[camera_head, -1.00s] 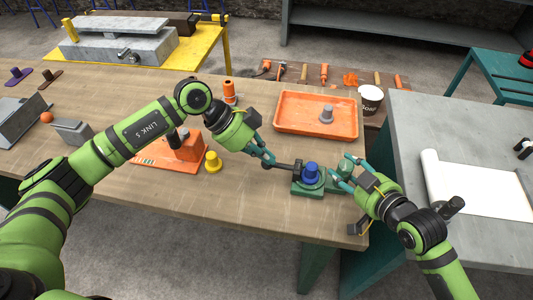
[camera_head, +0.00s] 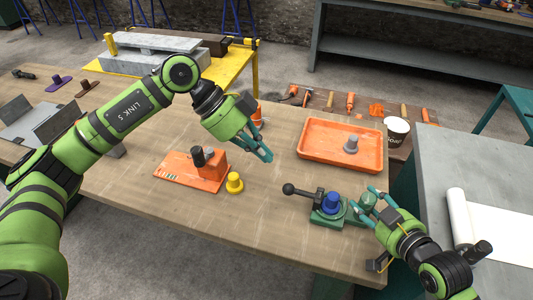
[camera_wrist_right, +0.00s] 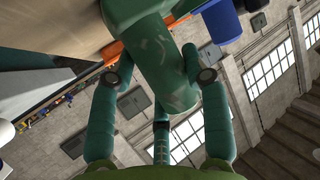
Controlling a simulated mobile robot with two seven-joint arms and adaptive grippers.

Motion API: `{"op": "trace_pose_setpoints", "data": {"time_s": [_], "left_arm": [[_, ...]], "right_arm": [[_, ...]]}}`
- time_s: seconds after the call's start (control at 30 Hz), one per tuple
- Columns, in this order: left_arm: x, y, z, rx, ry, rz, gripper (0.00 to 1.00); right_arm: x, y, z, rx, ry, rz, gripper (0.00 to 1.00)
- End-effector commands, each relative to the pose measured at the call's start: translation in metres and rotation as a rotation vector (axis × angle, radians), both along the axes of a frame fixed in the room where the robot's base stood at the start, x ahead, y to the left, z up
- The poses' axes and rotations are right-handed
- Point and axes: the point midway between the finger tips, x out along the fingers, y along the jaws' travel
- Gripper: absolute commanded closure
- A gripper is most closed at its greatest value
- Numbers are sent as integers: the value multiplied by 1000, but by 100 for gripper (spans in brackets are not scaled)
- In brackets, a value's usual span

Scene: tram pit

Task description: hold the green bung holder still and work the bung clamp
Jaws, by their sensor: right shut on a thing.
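The green bung holder (camera_head: 331,217) stands near the table's front right edge. A blue bung (camera_head: 331,202) sits upright in it. The black bung clamp lever (camera_head: 302,192) points left from the holder, its ball knob at the free end. My right gripper (camera_head: 364,199) is shut on the holder's green post at its right end. The wrist view shows the green post (camera_wrist_right: 170,75) between the fingers. My left gripper (camera_head: 264,157) is above the table, up and left of the knob, apart from it and empty. Its fingertips look close together, but whether they meet is unclear.
An orange tray (camera_head: 340,165) with a grey bung (camera_head: 351,144) lies behind the holder. An orange block fixture (camera_head: 205,172) and a yellow bung (camera_head: 234,183) stand to the left. A white cup (camera_head: 396,132) is at the back right. The table front between yellow bung and holder is clear.

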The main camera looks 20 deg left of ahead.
Motion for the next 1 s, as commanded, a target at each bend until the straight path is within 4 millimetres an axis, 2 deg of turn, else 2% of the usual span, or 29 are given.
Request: {"op": "trace_pose_setpoints", "data": {"time_s": [0.27,0.3,0.37,0.8,1.0], "left_arm": [[0,0,0,0,-1,1,100],[0,0,0,0,-1,1,100],[0,0,0,0,-1,1,100],[0,0,0,0,-1,1,100],[0,0,0,0,-1,1,100]], "right_arm": [[0,0,-1,0,3,-1,100],[0,0,-1,0,3,-1,49],[0,0,-1,0,3,-1,25],[-2,-1,-1,-1,4,0,25],[-23,-15,9,-4,3,1,25]]}}
